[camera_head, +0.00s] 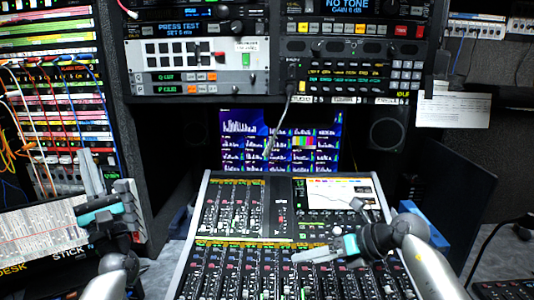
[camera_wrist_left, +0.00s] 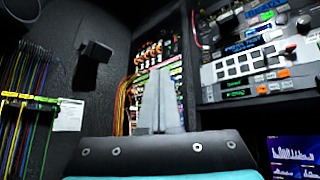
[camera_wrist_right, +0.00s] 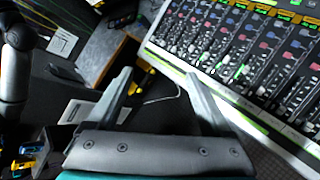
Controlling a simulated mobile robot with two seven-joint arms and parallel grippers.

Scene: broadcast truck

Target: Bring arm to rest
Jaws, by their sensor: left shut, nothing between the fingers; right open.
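My left gripper (camera_head: 90,160) stands at the left of the head view with its fingers pointing up, in front of the patch rack. Its fingers are together and empty in the left wrist view (camera_wrist_left: 158,78). My right gripper (camera_head: 328,231) is over the right half of the mixing console (camera_head: 262,243), fingers pointing left and spread apart. It is open and empty in the right wrist view (camera_wrist_right: 160,75), with the console's edge at the upper right. Whether it touches the console I cannot tell.
A patch rack (camera_head: 60,110) with cables is at the left. Equipment panels (camera_head: 350,60) hang above a multi-window screen (camera_head: 245,140). A printed sheet (camera_head: 35,235) lies lower left. A dark panel (camera_head: 450,190) stands right of the console.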

